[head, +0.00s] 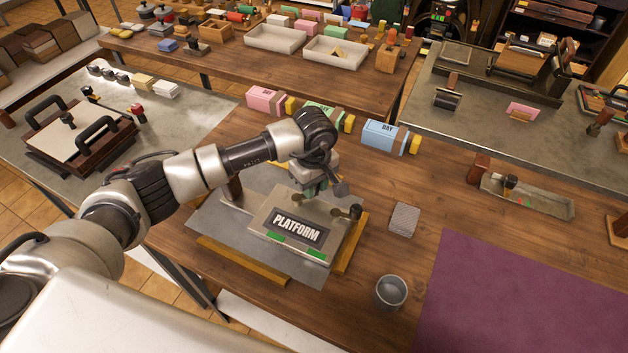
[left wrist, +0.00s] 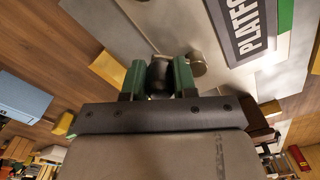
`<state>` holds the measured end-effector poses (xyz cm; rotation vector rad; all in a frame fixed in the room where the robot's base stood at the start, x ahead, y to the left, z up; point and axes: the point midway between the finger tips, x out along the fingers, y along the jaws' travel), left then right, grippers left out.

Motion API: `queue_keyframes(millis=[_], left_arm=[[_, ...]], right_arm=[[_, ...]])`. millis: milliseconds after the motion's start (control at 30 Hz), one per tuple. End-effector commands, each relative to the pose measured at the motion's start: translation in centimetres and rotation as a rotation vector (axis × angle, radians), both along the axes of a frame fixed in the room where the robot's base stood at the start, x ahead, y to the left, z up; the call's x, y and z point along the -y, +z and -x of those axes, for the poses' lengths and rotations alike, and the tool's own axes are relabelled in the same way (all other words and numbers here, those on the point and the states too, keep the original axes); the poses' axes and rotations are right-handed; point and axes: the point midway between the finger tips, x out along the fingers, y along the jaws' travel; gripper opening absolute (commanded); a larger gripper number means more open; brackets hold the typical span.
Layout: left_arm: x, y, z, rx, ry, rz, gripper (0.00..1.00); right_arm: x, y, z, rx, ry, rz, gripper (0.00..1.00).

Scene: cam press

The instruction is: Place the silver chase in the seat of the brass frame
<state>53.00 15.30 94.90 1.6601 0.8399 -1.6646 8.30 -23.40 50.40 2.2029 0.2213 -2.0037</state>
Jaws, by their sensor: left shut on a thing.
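The silver chase (head: 262,222) is a flat metal plate with a black block lettered PLATFORM, green pieces and knobs. The brass frame (head: 243,261) shows as yellow bars along its front and right sides, over a grey sheet. My left gripper (head: 314,190) is above the chase's back edge. In the left wrist view its green fingers (left wrist: 158,80) are shut on a dark round knob, with the chase (left wrist: 215,18) just beyond. The chase lies over the area between the bars. I cannot tell whether it sits down in the seat. My right gripper is not in view.
Pink, green and blue boxes (head: 384,136) stand behind the frame. A grey ridged block (head: 404,219) and a metal cup (head: 391,292) stand to its right. A purple mat (head: 520,300) covers the front right. The wood between them is clear.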

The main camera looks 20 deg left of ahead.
Motion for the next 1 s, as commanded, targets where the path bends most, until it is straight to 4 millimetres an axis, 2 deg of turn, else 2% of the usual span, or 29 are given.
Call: queue_keyframes(millis=[333,367,500,533,867,1000], left_arm=[[0.0,-0.4,-0.1,0.004,-0.001,0.000,0.00],[0.0,-0.5,-0.1,0.002,-0.001,0.000,0.29],[0.0,-0.4,-0.1,0.002,0.000,0.000,0.50],[0.0,-0.4,-0.1,0.002,0.000,0.000,0.53],[0.0,0.0,-0.1,0.002,-0.001,0.000,0.53],[0.0,1.6,-0.2,0.007,-0.002,0.000,0.53]], right_arm=[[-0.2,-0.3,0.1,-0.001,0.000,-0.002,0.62],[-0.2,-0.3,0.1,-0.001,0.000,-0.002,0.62],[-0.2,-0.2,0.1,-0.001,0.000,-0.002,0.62],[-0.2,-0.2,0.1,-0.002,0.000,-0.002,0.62],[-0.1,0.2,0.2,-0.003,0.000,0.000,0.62],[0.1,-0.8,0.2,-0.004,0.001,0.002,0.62]])
